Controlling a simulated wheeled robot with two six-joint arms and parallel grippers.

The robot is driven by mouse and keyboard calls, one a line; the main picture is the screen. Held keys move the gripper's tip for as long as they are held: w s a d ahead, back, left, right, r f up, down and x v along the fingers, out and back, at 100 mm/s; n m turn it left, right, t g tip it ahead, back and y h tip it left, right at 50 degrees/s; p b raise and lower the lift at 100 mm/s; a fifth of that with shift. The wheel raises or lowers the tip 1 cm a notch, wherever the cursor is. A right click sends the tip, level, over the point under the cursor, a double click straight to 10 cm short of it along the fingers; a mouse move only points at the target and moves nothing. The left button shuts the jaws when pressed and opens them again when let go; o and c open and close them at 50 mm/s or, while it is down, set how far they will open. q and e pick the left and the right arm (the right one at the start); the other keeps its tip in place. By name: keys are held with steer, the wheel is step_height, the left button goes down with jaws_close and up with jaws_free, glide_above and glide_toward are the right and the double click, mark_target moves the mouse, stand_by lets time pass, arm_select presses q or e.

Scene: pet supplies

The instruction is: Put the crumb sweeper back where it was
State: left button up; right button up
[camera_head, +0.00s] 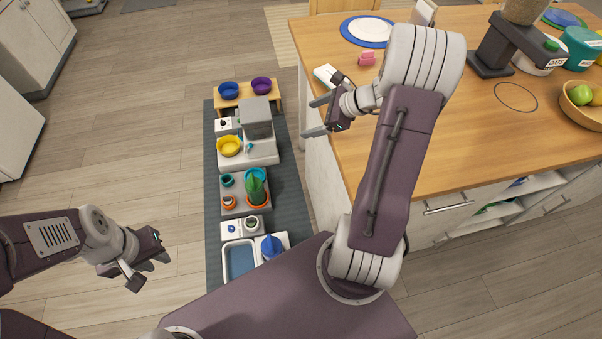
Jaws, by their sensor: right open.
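My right gripper (315,117) is open and empty. It hangs by the counter's left edge, just below that item in the picture, with its fingers pointing left. My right arm hides part of the counter. My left gripper (152,264) is over the floor at the lower left. It holds nothing that I can see, and its finger gap is unclear.
A pink item (367,58) and a blue-rimmed plate (349,29) sit at the counter's back. A dark outlined oval (515,97) marks bare counter. A coffee machine (490,64) and fruit bowl (570,113) are right. Pet bowls and trays stand on a dark mat (294,190) below.

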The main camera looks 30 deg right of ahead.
steer(key=s+a+f+n+g+h, duration=0.2)
steer(key=s+a+n, duration=0.5)
steer(key=n, duration=0.5)
steer(key=s+a+f+n+g+h, duration=0.1)
steer(key=s+a+n+g+h, duration=0.2)
steer(key=s+a+n, duration=0.5)
steer(key=s+n+g, duration=0.1)
steer(key=n, duration=0.4)
steer(key=shift+a+f+g, duration=0.25)
steer(key=shift+f+g, duration=0.05)
steer(key=shift+f, duration=0.05)
steer(key=shift+s+r+p, duration=0.2)
steer(key=shift+r+p, duration=0.75)
